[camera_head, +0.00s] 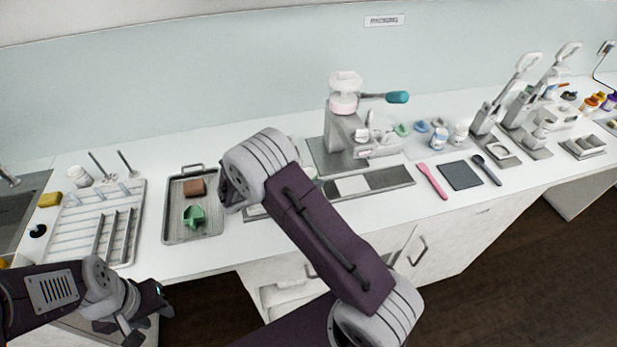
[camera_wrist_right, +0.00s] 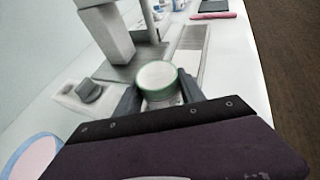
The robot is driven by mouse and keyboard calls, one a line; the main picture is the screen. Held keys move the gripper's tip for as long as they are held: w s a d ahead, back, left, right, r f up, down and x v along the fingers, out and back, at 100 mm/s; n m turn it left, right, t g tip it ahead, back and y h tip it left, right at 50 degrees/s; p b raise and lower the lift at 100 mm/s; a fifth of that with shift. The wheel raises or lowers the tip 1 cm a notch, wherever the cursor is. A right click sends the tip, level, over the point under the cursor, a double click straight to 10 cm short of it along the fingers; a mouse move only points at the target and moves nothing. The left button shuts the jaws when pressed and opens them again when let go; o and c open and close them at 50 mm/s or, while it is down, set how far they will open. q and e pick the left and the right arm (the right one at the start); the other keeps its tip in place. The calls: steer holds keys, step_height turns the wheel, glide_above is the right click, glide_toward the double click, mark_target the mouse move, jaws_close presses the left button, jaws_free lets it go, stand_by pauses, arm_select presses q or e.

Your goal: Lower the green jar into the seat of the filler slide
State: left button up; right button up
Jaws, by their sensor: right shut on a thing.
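In the right wrist view, a jar (camera_wrist_right: 157,75) with a pale round top and a green rim sits between the two fingers of my right gripper (camera_wrist_right: 160,94), which is shut on it. In the head view my right arm hides that gripper and most of the jar. The filler slide (camera_head: 395,178) is a long grey rail with pale plates, in front of the filler machine (camera_head: 345,130). Its rail (camera_wrist_right: 196,38) shows beyond the jar in the wrist view. The seat under the jar is hidden. My left gripper (camera_head: 145,312) hangs low in front of the counter, away from the jar.
A pink spatula (camera_head: 432,181), a dark mat (camera_head: 460,176) and a dark spoon lie right of the slide. Two lever presses stand farther right.

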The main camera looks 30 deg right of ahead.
steer(key=shift+f, duration=0.15)
steer(key=shift+f+b, duration=0.35)
steer(key=shift+f, duration=0.1)
steer(key=shift+f, duration=0.3)
stand_by(0.7)
steer(key=o, duration=1.4)
step_height(320, 180, up, 6)
steer(key=p, duration=0.5)
steer(key=shift+r, duration=0.1)
